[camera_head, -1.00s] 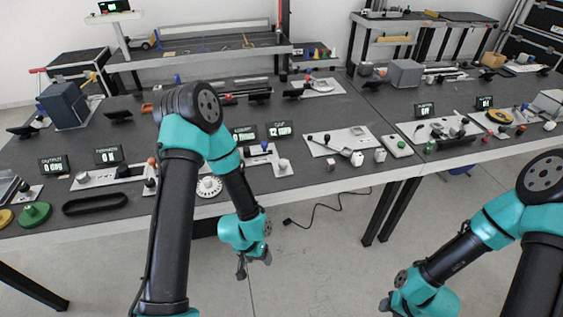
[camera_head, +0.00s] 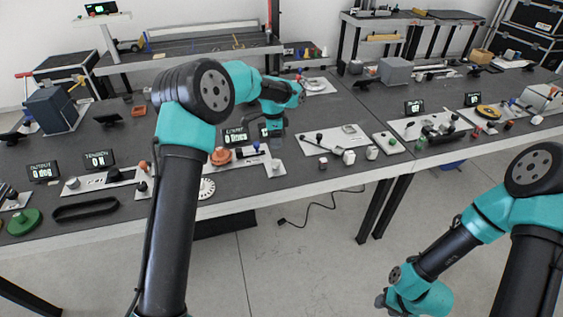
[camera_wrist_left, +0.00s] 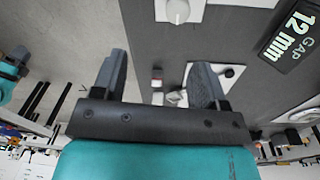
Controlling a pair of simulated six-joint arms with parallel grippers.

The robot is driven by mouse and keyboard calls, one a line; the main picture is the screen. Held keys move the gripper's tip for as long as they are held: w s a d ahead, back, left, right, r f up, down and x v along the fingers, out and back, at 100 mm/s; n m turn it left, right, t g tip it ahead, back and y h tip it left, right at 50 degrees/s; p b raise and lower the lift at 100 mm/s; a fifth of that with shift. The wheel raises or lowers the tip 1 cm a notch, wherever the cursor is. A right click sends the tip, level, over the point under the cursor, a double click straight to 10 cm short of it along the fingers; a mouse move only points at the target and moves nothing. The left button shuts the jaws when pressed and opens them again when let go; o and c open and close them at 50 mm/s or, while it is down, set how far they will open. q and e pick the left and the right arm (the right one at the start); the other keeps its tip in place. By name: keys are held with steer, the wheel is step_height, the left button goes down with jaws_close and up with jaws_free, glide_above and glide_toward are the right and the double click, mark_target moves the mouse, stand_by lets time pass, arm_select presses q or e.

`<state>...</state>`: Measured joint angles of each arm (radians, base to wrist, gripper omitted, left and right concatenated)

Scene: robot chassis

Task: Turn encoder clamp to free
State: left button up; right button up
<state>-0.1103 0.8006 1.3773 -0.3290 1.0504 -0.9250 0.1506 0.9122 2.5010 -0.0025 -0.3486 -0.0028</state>
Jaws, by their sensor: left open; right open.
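I cannot tell for certain which part is the encoder clamp. Near my left gripper (camera_head: 272,130) in the head view are an orange-red knob (camera_head: 221,157), a small blue-topped part (camera_head: 256,146), and a pale round knob (camera_head: 276,164) on a light plate. A white toothed disc (camera_head: 207,188) lies partly hidden behind my left arm. My left gripper is open and empty above the bench. In the left wrist view its spread fingers (camera_wrist_left: 160,72) are apart from the pale knob (camera_wrist_left: 178,11) on its plate. My right gripper (camera_head: 383,300) is open at the bottom, mostly hidden by its wrist.
The GAP display (camera_wrist_left: 292,38) shows 12 mm in the wrist view. A plate with a black-knobbed lever (camera_head: 319,138) and small pale blocks (camera_head: 349,157) stand to the right. A black belt loop (camera_head: 90,207) lies at left.

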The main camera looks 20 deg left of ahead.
mark_target(276, 161)
arm_select(q)
steer(key=shift+m+y, duration=0.4)
steer(key=r, duration=0.1)
steer(key=w+r, duration=0.2)
steer(key=shift+a+r, duration=0.35)
steer(key=shift+f, duration=0.15)
step_height(276, 161, down, 17)
steer(key=shift+f, duration=0.1)
steer(key=shift+c, duration=0.3)
steer(key=c, duration=0.9)
